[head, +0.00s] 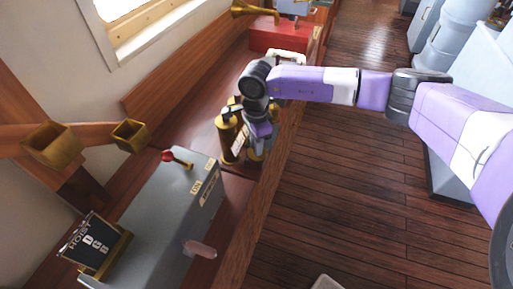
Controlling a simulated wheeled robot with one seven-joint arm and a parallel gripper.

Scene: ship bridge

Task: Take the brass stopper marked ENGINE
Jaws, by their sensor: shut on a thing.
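My gripper (243,125) reaches down over a cluster of brass cylinders (229,143) on the wooden counter. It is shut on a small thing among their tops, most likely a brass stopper. My wrist and fingers hide most of this thing, and its marking cannot be read. A pale tag (240,139) hangs at the cylinders just below the gripper; its lettering is too small to read. I cannot tell whether the held stopper is still seated in its tube or clear of it.
A grey console (160,215) with a red-knobbed lever (170,156) stands nearer, with a black HOIST board (90,243) on it. A red box (279,36) and a brass horn (250,10) are at the far end. Brass square cups (130,134) are on the left.

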